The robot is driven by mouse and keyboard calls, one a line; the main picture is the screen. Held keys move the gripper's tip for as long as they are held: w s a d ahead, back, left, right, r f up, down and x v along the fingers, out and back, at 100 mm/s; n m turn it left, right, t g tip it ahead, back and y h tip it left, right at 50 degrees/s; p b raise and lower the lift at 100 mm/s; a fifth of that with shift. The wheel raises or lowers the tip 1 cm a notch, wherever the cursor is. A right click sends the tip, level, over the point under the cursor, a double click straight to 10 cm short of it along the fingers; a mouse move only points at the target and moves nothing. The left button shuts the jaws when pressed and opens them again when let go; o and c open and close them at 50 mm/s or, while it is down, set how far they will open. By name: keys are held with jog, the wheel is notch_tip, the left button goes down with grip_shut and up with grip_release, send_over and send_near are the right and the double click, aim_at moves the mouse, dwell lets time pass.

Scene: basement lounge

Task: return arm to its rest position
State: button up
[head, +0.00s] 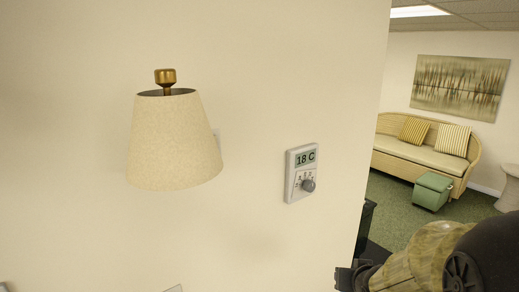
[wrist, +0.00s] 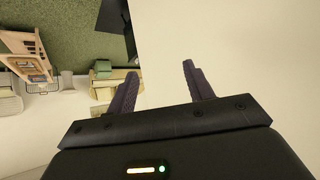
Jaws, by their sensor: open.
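My gripper (wrist: 160,72) is open in the wrist view, its two dark fingers apart with nothing between them. Behind the fingers is plain cream wall, with the room upside down to the left. In the head view my arm comes in at the lower right corner, and the dark end of my gripper (head: 347,279) points left, low in front of the wall and below the thermostat (head: 301,172). Its fingertips are too small there to make out. The white thermostat on the wall reads 18 C and has a grey knob. My gripper is apart from it.
A cream lampshade with a brass top (head: 175,140) is on the left of the wall. The wall ends at a corner right of the thermostat. Beyond it are green carpet, a wicker sofa (head: 430,150), a green ottoman (head: 433,190) and a dark box-like object (head: 365,225) by the corner.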

jog(key=s+a+f+n+g, duration=0.1)
jog(key=s+a+f+g, duration=0.2)
jog(key=s, duration=0.3)
jog(key=s+a+f+g+b, duration=0.1)
jog(key=s+a+f+g, duration=0.2)
jog(key=s, duration=0.4)
jog(key=shift+a+f+n+g+y, duration=0.4)
jog(key=shift+a+f, duration=0.25)
jog(key=shift+c, duration=1.3)
jog(key=shift+w, duration=0.1)
jog(key=shift+c, duration=0.4)
